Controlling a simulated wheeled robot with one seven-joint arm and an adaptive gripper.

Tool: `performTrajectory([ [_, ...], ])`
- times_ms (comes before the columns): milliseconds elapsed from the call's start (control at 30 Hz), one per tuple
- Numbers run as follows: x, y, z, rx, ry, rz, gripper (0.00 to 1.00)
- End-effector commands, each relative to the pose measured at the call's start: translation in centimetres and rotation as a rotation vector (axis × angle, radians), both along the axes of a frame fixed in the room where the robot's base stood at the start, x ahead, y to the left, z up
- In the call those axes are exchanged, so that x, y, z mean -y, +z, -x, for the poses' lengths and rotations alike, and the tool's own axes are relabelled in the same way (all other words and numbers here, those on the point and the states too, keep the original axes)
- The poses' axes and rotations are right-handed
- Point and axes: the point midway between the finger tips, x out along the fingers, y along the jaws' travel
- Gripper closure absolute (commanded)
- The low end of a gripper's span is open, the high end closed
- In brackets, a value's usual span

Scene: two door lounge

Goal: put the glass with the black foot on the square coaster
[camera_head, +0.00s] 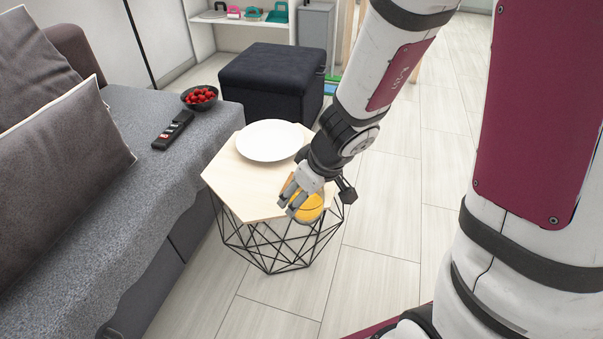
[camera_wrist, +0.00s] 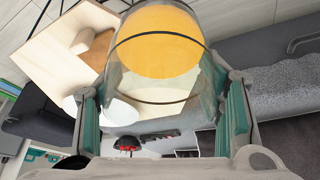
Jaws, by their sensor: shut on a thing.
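My gripper (camera_head: 291,199) is shut on a clear glass with yellow-orange inside. The glass (camera_head: 309,208) is at the near right edge of the small wooden-topped table (camera_head: 236,191). In the wrist view the glass (camera_wrist: 160,88) stands between the two green-padded fingers of my gripper (camera_wrist: 162,118). Thin dark rings run around it, and a round yellow-orange area shows at its far end. I cannot tell whether its foot is black, or whether it touches the table.
A white plate (camera_head: 270,141) lies on the table's far part. The table's left front top is bare. A grey sofa (camera_head: 120,215) on the left holds a remote (camera_head: 173,130) and a dark bowl of red fruit (camera_head: 199,97). A dark ottoman (camera_head: 273,79) stands behind.

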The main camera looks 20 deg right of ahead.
Motion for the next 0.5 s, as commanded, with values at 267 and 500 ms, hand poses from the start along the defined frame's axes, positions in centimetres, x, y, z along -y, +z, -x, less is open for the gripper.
performTrajectory([
  [267,1.7,-0.3,-6.2,-0.002,-0.002,0.001,0.72],
  [500,3.0,-0.8,-11.3,-0.001,0.0,0.002,0.72],
])
